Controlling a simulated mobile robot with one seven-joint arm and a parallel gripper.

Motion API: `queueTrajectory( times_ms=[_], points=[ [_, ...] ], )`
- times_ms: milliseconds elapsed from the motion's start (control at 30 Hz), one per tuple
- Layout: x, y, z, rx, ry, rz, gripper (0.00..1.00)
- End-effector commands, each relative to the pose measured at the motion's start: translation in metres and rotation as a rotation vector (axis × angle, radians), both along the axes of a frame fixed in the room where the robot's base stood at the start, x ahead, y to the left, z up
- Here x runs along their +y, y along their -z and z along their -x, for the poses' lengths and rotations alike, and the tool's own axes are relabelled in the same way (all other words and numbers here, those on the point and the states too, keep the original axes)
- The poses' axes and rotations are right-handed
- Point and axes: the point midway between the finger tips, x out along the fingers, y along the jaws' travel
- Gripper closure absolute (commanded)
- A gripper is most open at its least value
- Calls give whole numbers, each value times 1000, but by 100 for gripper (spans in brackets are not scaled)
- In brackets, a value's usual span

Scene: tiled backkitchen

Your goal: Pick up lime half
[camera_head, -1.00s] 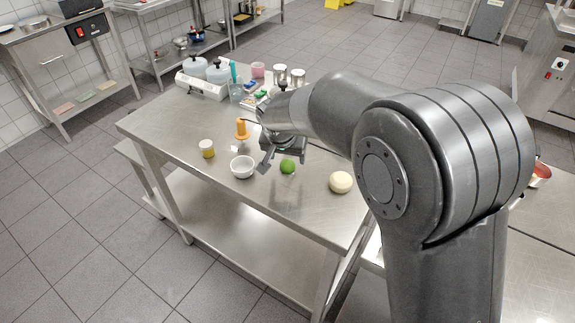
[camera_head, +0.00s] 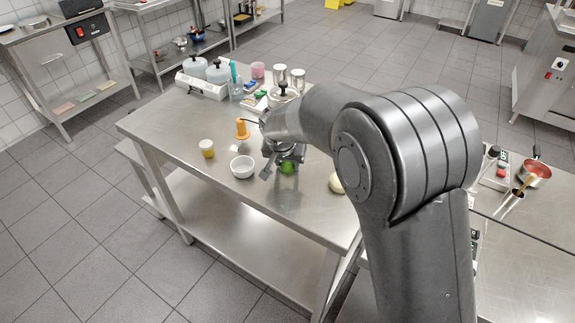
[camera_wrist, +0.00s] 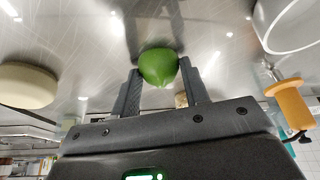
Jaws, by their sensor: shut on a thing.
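The lime half (camera_wrist: 158,68) is green and sits between my gripper's two dark fingers in the wrist view. My gripper (camera_wrist: 160,88) is shut on it, with a finger against each side. In the head view the lime half (camera_head: 288,167) shows as a green spot under my gripper (camera_head: 282,170), at table height, partly hidden by the fingers. I cannot tell whether it still touches the steel table (camera_head: 225,195).
A pale round thing (camera_head: 336,184) lies to the right, partly behind my arm.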

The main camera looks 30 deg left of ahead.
Motion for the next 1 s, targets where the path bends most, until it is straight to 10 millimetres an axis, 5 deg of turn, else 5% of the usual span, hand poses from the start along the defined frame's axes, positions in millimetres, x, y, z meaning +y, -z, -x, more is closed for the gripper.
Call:
queueTrajectory(
  times_ms=[200,533,833,1000],
  points=[
    [0,0,0,0,0,0,81],
    [0,-4,0,-1,0,0,82],
    [1,-44,0,-3,1,-5,82],
    [-39,-66,-12,-2,6,-3,82]
  ],
)
